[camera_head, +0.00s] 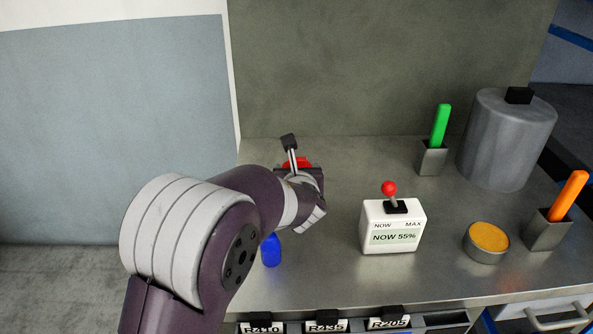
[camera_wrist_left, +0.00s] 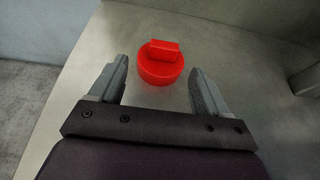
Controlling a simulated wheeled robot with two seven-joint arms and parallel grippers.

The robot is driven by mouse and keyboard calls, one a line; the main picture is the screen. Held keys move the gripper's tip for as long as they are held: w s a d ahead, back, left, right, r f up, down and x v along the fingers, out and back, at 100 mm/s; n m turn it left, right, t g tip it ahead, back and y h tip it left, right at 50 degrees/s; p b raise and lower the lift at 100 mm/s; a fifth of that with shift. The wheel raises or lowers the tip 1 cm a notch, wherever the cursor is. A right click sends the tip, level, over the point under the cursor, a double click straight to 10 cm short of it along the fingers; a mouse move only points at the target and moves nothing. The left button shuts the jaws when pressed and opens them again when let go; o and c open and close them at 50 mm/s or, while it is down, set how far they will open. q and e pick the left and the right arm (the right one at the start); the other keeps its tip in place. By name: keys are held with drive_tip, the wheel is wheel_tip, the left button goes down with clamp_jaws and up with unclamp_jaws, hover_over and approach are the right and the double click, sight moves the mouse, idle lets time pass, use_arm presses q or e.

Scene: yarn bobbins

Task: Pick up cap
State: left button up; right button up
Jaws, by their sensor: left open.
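The cap (camera_wrist_left: 160,68) is a red disc with a raised rectangular grip on top, and it sits on the metal table. In the head view, only part of the red cap (camera_head: 297,162) shows behind my left gripper. My left gripper (camera_wrist_left: 158,72) is open, with one finger on each side of the cap in the left wrist view. Gaps show between the cap and both fingers. In the head view my left arm and wrist hide most of the gripper (camera_head: 300,170). My right gripper is not in view.
A blue object (camera_head: 271,250) stands partly hidden beside my left arm. A white display box (camera_head: 391,236) with a red-knobbed lever stands right of the arm. An orange-filled dish (camera_head: 487,241), green stick (camera_head: 440,125), orange stick (camera_head: 568,196) and grey cylinder (camera_head: 505,140) stand farther right.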

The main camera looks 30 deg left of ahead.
sight(298, 160)
use_arm(q)
drive_tip(key=x, duration=0.8)
drive_tip(key=shift+w+r+p, duration=0.2)
drive_tip(key=shift+w+p, duration=0.2)
drive_tip(key=shift+w, duration=0.1)
drive_tip(key=c, duration=1)
